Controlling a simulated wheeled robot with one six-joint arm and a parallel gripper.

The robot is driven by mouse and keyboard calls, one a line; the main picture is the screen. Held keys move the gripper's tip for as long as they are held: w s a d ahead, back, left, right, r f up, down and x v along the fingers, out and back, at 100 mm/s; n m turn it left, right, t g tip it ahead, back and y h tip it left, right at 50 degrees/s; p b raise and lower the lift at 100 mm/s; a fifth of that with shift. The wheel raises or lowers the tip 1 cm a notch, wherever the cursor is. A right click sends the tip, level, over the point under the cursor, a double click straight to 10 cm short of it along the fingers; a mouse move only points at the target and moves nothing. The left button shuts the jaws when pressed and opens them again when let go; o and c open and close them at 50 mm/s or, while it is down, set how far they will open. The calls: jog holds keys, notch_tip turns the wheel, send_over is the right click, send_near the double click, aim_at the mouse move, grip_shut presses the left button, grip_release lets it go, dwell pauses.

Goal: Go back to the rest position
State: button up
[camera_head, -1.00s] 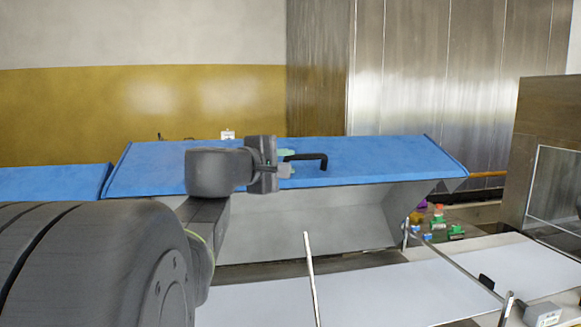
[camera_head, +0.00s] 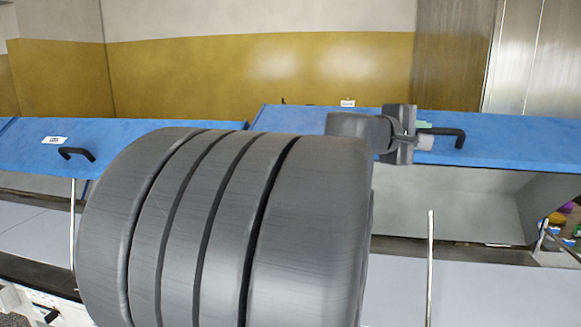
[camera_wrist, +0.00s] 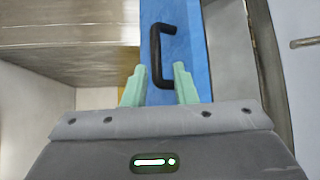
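My gripper (camera_head: 424,135) is level with the blue lid (camera_head: 490,138) at the right of the head view. In the wrist view its two pale green fingers (camera_wrist: 158,80) stand wide apart with nothing gripped. A black bar handle (camera_head: 447,132) on the lid lies just beyond the fingertips. The handle also shows in the wrist view (camera_wrist: 155,50), its near end close to the gap between the tips; I cannot tell whether it reaches between them. My large dark arm link fills the middle of the head view and hides part of the lids.
A second blue lid (camera_head: 110,135) with a black handle (camera_head: 77,154) is at the left. Pale belts and upright metal rods (camera_head: 430,265) lie below the lids. Small coloured items (camera_head: 566,216) sit at the far right edge. A yellow-banded wall (camera_head: 250,75) stands behind.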

aim_at(443, 153)
jog(key=p+x, duration=0.2)
jog(key=x, duration=0.7)
jog(key=shift+w+d, duration=0.2)
jog(key=shift+d, duration=0.15)
jog(key=shift+w+d+f, duration=0.1)
jog(key=shift+w+d, duration=0.1)
jog(key=shift+d, duration=0.1)
jog(key=shift+s+f, duration=0.1)
